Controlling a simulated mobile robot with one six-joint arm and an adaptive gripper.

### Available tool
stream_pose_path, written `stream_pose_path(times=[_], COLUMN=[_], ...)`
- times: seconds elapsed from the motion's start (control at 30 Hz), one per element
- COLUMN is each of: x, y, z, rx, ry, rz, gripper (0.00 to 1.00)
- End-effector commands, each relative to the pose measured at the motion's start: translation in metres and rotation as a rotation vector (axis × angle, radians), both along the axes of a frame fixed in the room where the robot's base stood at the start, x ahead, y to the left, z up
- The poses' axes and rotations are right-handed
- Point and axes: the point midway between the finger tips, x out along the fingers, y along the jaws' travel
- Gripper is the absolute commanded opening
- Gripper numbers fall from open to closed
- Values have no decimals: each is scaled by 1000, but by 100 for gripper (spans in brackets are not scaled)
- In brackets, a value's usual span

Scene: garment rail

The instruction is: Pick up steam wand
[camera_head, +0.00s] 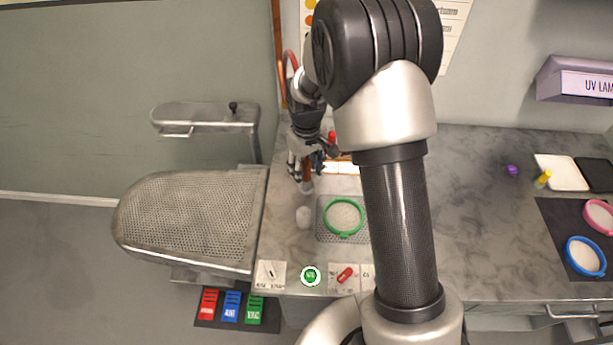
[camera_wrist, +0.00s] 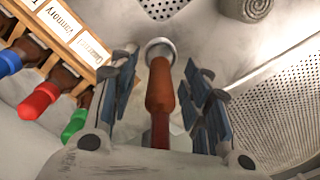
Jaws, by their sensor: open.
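A tool with an orange-brown handle and a round metal end, which looks like the steam wand (camera_wrist: 160,88), lies between the fingers of my gripper (camera_wrist: 162,68) in the wrist view. The fingers stand apart on both sides of the handle, with gaps showing, so my gripper is open around it. In the head view my gripper (camera_head: 305,168) points down over the left part of the worktop. A brown handle and metal tip (camera_head: 307,185) show small at its fingers there. The fingers partly hide the tool.
A wooden rack (camera_wrist: 62,40) holds bottles with blue, red and green caps close left of my fingers in the wrist view. A green-rimmed round screen (camera_head: 343,216) lies on a perforated plate. A perforated metal board (camera_head: 195,215) adjoins the worktop (camera_head: 480,215), which has free room right of my arm.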

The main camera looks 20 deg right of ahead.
Motion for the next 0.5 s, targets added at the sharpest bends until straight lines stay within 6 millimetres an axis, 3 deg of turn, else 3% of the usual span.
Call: stream_pose_path(times=[0.03, 0.13, 0.37, 0.5], x=[-1, -1, 0, 0], y=[0, 0, 0, 0], z=[-13, -24, -25, -25], rx=[0, -1, -1, -1], ry=[2, 2, 0, 0], rz=[0, 0, 0, 0], gripper=[44, 44, 44, 35])
